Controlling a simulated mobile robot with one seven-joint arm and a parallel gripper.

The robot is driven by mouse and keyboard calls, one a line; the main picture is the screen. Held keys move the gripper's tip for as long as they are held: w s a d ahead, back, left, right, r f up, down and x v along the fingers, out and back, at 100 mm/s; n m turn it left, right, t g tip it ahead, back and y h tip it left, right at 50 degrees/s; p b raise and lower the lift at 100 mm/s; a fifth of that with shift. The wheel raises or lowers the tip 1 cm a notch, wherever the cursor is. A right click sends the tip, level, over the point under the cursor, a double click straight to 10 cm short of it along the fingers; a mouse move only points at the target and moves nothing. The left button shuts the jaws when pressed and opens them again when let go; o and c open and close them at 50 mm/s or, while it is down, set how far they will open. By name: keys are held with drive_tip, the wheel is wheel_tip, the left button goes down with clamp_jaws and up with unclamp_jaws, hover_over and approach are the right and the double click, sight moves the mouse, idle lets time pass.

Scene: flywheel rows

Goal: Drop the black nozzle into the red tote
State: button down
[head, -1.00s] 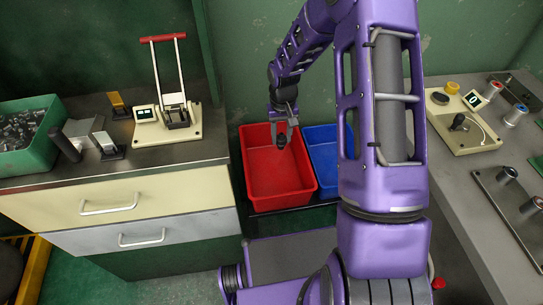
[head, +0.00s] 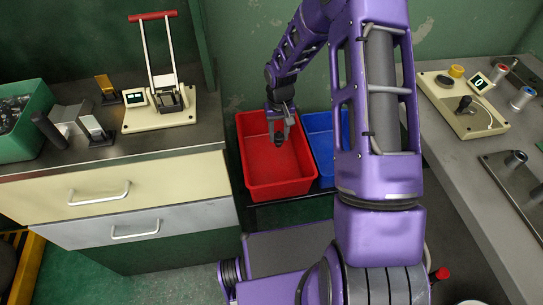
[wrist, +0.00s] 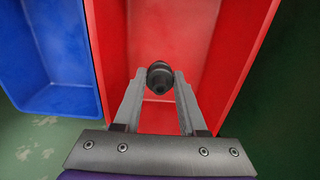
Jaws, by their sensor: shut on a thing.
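The black nozzle (wrist: 160,77) is held between the two fingertips of my gripper (wrist: 159,84), which is shut on it. In the head view the nozzle (head: 278,140) shows as a small dark piece at the tip of my gripper (head: 279,132). The red tote (head: 277,187) stands on a low dark stand between the two counters. My gripper and the nozzle are over the red tote's opening. In the wrist view the red floor and walls of the tote (wrist: 215,60) lie behind the nozzle. The tote looks empty where I see it.
A blue tote (head: 321,150) stands right beside the red one, partly hidden by my arm. A left counter with drawers (head: 120,190) holds a lever press (head: 160,105) and a green bin (head: 22,140). A right bench (head: 440,140) holds a control box (head: 462,104).

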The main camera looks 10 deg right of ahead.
drive_tip(key=shift+c, duration=1.9)
unclamp_jaws()
drive_tip(key=shift+r, duration=0.1)
wheel_tip(320, 180, up, 17)
drive_tip(key=p, duration=0.2)
drive_tip(key=shift+r+p, duration=0.15)
drive_tip(key=shift+p, duration=0.15)
